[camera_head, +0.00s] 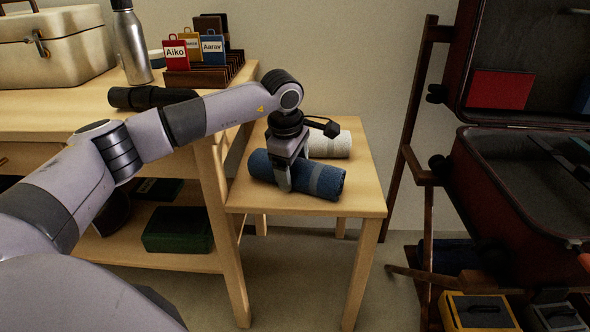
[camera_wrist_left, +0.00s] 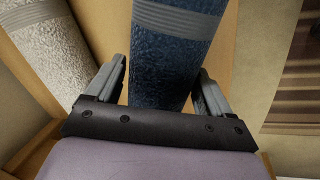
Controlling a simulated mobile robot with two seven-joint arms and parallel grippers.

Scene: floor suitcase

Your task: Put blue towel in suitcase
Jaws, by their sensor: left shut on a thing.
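The rolled blue towel (camera_head: 325,181) with a pale band lies on the small wooden table (camera_head: 357,198) in the head view. My left gripper (camera_head: 285,186) reaches down from above and is shut on the blue towel near its left half. In the left wrist view the blue towel (camera_wrist_left: 172,60) lies between the two fingers of the left gripper (camera_wrist_left: 160,92). The open dark red suitcase (camera_head: 485,190) stands at the right on a wooden rack, with its lid up. My right gripper is not in view.
A rolled white towel (camera_head: 330,144) lies behind the blue one, and it also shows in the left wrist view (camera_wrist_left: 45,50). A steel bottle (camera_head: 131,45), a beige case (camera_head: 55,48) and upright tags (camera_head: 212,50) stand on the left table. A yellow box (camera_head: 478,312) sits below the suitcase.

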